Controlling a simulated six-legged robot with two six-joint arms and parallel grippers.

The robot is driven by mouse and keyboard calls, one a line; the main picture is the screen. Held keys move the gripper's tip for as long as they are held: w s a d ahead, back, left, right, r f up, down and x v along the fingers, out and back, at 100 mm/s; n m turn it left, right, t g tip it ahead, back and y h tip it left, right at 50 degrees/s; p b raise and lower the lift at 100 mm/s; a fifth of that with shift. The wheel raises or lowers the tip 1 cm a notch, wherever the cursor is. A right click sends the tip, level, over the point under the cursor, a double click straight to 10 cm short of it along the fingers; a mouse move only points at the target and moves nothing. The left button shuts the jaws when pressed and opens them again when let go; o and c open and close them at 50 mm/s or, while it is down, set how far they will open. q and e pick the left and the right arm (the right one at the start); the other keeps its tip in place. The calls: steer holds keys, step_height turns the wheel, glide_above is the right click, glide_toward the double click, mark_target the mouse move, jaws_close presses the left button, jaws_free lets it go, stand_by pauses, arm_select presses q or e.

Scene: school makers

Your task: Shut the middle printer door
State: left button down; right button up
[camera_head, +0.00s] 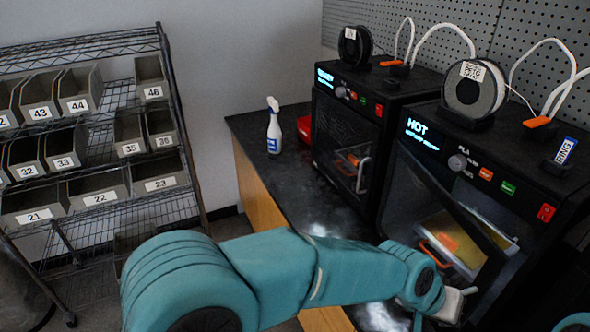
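The printer with the "HOT" display (424,128) stands at the right, with a dark door (478,228) standing open. The door's top edge slants out toward me and to the right. A lit interior with a pale-yellow bed (452,232) and something orange shows around it. My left arm reaches across the bottom of the view. My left gripper (458,299) is at the lower part of the door, near its free edge. Its fingers are small and partly hidden, so I cannot tell whether they touch the door. My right gripper is not in view; only a bit of teal arm shows at the bottom right.
Another printer (346,105) stands to the left, its door shut. A spray bottle (273,128) and a red object (304,130) stand on the dark counter (290,172). Filament spools (474,88) sit on the printers. A wire rack (110,126) of numbered bins is at left.

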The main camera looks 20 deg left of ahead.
arm_select(q)
steer(key=shift+w+d, duration=0.15)
steer(key=shift+d, duration=0.3)
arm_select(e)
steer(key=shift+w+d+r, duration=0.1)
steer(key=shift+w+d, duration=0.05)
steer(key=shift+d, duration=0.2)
